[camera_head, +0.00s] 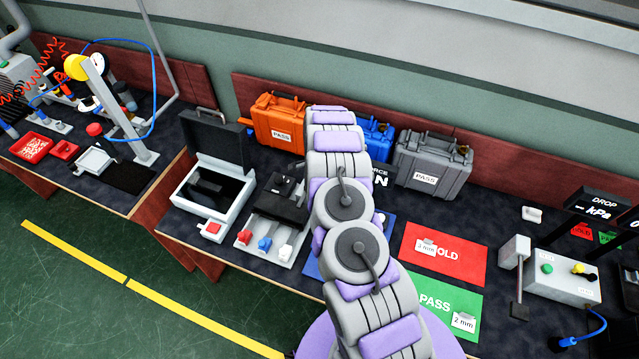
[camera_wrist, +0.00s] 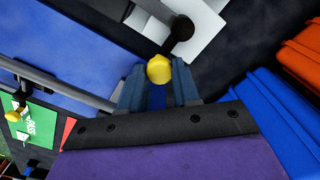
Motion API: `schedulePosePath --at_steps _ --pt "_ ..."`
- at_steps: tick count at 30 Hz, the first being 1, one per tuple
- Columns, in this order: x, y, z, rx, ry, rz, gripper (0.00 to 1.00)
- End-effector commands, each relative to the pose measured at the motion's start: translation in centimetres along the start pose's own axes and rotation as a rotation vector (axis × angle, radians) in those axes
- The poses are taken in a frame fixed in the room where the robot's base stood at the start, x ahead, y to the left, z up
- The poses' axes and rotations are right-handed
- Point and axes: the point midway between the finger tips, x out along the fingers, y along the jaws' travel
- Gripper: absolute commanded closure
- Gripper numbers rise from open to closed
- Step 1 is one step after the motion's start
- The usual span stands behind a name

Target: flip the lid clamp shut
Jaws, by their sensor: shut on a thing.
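In the wrist view my gripper (camera_wrist: 158,88) has its two blue-grey fingers closed around a yellow knob (camera_wrist: 160,69). The knob looks like the end of the lid clamp's handle, but the handle below it is hidden. Just beyond the knob is a black round part (camera_wrist: 182,27) on a grey metal arm (camera_wrist: 155,11), over a white plate (camera_wrist: 200,35). I cannot tell how far the clamp is turned. In the head view my own arm covers the gripper, the knob and the clamp.
A grey metal bar (camera_wrist: 58,79) runs left of my fingers. Blue (camera_head: 377,138), orange (camera_head: 278,122) and grey (camera_head: 432,163) cases stand along the back. A red HOLD mat (camera_head: 455,262) and a green PASS mat (camera_head: 437,301) lie right of my arm.

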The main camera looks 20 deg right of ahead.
Motion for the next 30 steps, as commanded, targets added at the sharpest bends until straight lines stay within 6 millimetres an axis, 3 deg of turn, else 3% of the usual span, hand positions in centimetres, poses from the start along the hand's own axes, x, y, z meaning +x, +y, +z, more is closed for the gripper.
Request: schedulePosePath --at_steps 9,19,23,30 --pt "-0.1 -0.2 0.0 -0.001 -0.001 -0.004 0.44" --pt "-0.6 -0.1 -0.1 -0.001 -0.003 -0.002 0.44" --pt "-2.1 -0.1 -0.1 -0.001 -0.003 -0.001 0.44" --pt "-6.7 -0.1 0.0 -0.002 -0.002 -0.003 0.44"
